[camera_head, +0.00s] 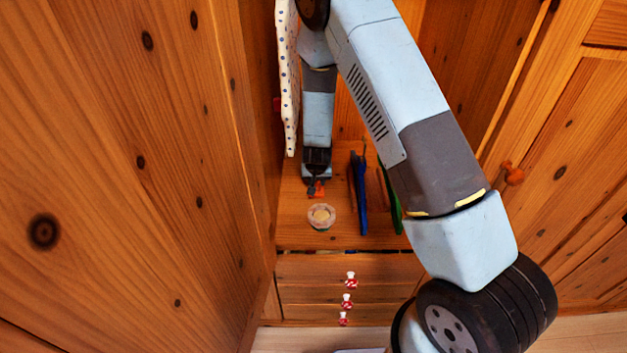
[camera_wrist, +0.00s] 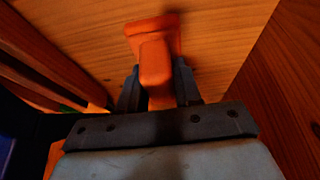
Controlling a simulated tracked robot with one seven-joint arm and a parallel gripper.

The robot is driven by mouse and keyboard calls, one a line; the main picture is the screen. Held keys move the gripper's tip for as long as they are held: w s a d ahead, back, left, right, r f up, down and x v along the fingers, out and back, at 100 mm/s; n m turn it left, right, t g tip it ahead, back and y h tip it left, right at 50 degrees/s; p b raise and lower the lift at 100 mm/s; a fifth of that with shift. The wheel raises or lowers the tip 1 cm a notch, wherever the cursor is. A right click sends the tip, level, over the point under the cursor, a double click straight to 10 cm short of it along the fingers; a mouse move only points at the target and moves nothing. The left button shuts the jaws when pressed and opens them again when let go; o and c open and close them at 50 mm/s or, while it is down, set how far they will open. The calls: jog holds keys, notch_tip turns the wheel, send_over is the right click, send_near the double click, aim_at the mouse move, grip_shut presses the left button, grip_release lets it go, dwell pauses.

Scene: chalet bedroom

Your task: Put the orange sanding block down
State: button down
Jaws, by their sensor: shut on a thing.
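The orange sanding block (camera_wrist: 155,60) is held between the two fingers of my gripper (camera_wrist: 158,88) in the wrist view. Its wider end points away from the fingers, over bare wood. In the head view my gripper (camera_head: 317,178) reaches down inside the wooden wardrobe, and a small part of the block (camera_head: 316,190) shows below it. I cannot tell whether the block touches the wardrobe's wooden floor (camera_head: 300,237).
A small round pale container (camera_head: 321,216) stands just in front of my gripper. Blue (camera_head: 360,190) and green (camera_head: 396,212) long things stand to the right. A dotted white cloth (camera_head: 288,80) hangs at the left. Drawers with red-and-white knobs (camera_head: 347,300) lie below.

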jog(key=c, duration=0.8)
grip_release()
jog(key=shift+r, duration=0.1)
jog(key=v, duration=1.2)
jog(key=shift+r, duration=0.1)
jog(key=s+d+r+y, duration=0.1)
jog(key=s+d+r, duration=0.25)
jog(key=r, duration=0.55)
jog(key=s+d+r+y, duration=0.1)
jog(key=s+d+r, duration=0.25)
jog(key=r, duration=0.45)
jog(key=s+d+r+y, duration=0.1)
jog(key=s+d+r, duration=0.25)
jog(key=r, duration=0.55)
jog(key=s+d+r+h, duration=0.1)
jog(key=s+d+r, duration=0.2)
jog(key=s, duration=0.3)
jog(key=s+d+r+h, duration=0.1)
jog(key=s+d+r, duration=0.2)
jog(key=s, duration=0.3)
jog(key=s+d+r+t, duration=0.1)
jog(key=s+d+r, duration=0.2)
jog(key=s+r, duration=0.2)
jog(key=shift+s+d+h, duration=0.15)
jog(key=shift+s+h, duration=0.05)
jog(key=shift+s, duration=0.3)
jog(key=shift+s+d+h, duration=0.15)
jog(key=shift+s+h, duration=0.05)
jog(key=shift+s, duration=0.3)
